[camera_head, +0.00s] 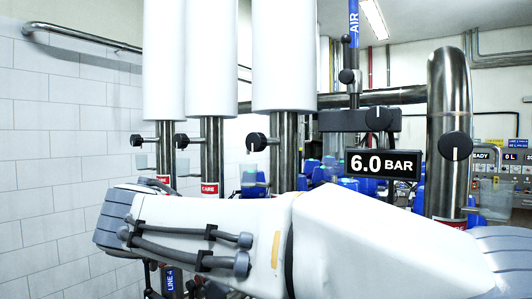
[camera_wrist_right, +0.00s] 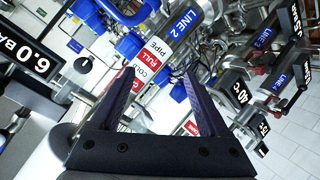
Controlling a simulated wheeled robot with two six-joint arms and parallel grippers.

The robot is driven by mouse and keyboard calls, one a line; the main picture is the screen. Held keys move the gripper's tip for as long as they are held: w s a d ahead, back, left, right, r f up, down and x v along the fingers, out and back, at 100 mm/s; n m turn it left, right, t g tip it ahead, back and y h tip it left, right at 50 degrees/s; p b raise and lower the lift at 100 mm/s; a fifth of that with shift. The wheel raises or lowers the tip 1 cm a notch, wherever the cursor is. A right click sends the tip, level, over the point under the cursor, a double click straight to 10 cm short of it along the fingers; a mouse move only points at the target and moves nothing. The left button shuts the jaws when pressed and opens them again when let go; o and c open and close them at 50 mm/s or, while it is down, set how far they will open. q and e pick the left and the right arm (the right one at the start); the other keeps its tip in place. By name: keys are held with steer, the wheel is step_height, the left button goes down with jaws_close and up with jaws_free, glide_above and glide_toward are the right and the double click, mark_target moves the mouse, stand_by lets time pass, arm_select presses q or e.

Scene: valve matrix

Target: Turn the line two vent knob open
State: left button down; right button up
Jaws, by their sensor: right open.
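In the right wrist view my right gripper (camera_wrist_right: 158,75) is open and empty, its two dark fingers apart and pointing at the pipework. A steel pipe with a blue LINE 2 label (camera_wrist_right: 182,24) runs just beyond the fingertips. A blue part (camera_wrist_right: 178,92) is beside the right finger. I cannot tell which part is the line two vent knob; it may be hidden. In the head view a white arm of mine covers the lower middle, and neither gripper shows there.
In the head view several black knobs with white marks sit on steel pipes, such as one at left (camera_head: 137,140) and one at right (camera_head: 456,147). A 6.0 BAR display (camera_head: 384,164) hangs between. The wrist view shows pipes labelled LINE 3 (camera_wrist_right: 262,38) and LINE 4 (camera_wrist_right: 279,82) at right.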

mark_target(265, 141)
steer(key=r+m+t+h+p, duration=0.1)
steer(key=r+m, duration=0.1)
steer(key=r, duration=0.3)
steer(key=a+r+m+t+h+p, duration=0.1)
steer(key=r+m, duration=0.1)
steer(key=r, duration=0.4)
steer(key=a+r+m+t+h, duration=0.1)
steer(key=r+m, duration=0.1)
steer(key=r, duration=0.4)
steer(key=shift+w+a+h+p, duration=0.1)
steer(key=shift+w+h+p, duration=0.05)
steer(key=shift+h+p, duration=0.25)
steer(key=p+x, duration=0.4)
steer(key=x, duration=0.5)
steer(key=shift+w, duration=0.1)
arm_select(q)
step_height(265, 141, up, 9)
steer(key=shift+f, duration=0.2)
arm_select(e)
steer(key=shift+w+f, duration=0.1)
steer(key=shift+w, duration=0.15)
jaws_close()
